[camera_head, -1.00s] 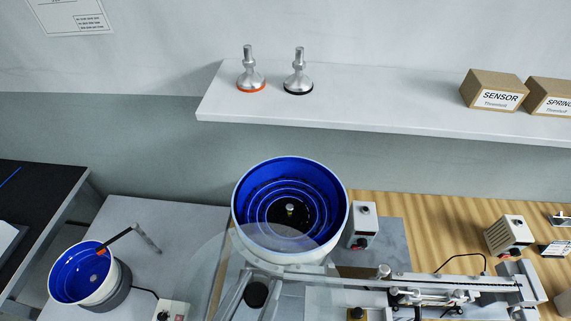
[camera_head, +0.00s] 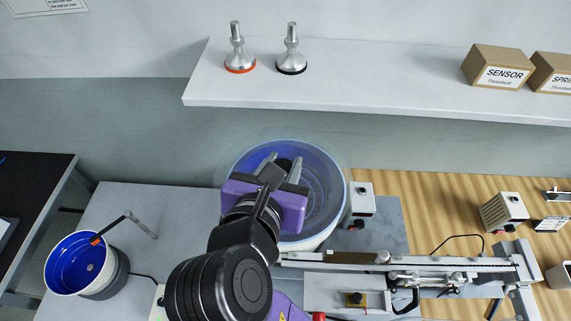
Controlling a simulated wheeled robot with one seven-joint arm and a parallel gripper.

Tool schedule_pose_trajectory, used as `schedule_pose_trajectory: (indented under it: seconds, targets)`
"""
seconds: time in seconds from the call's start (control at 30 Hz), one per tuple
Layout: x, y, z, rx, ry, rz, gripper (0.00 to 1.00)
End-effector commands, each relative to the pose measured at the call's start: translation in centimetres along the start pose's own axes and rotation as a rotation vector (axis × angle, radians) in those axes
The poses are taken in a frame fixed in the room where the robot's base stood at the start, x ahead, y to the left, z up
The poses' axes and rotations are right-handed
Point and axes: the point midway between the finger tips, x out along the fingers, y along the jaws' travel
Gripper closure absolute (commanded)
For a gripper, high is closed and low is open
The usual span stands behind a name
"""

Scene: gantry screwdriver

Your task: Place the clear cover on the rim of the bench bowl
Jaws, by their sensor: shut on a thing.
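The clear cover (camera_head: 322,178) is a large see-through disc, seen as a pale haze over the large blue-lined white bowl (camera_head: 312,240) on the bench. Its faint edge reaches a little past the bowl's rim at the far and left sides. My gripper (camera_head: 282,170) is over the bowl and shut on the cover near its middle; the gripped part is mostly hidden between the fingers. I cannot tell whether the cover touches the rim. My arm hides the bowl's near left side.
A smaller blue-lined bowl (camera_head: 60,278) with a sensor arm stands at left. A control box (camera_head: 361,205) is close to the large bowl's right side. A linear track (camera_head: 420,262) runs right. A shelf (camera_head: 380,95) above holds two metal feet and boxes.

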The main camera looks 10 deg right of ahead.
Motion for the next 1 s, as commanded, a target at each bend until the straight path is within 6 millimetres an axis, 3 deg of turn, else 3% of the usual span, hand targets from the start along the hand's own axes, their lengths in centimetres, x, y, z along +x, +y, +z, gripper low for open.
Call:
schedule_pose_trajectory:
  seconds: [0.17, 0.43, 1.0]
  targets:
    - [1.5, 0.0, 0.8, 0.001, 0.000, 0.000, 1.00]
    - [2.8, 0.0, -1.9, -0.004, 0.001, 0.001, 1.00]
    - [3.3, 0.0, -2.9, 0.000, -0.001, 0.001, 1.00]
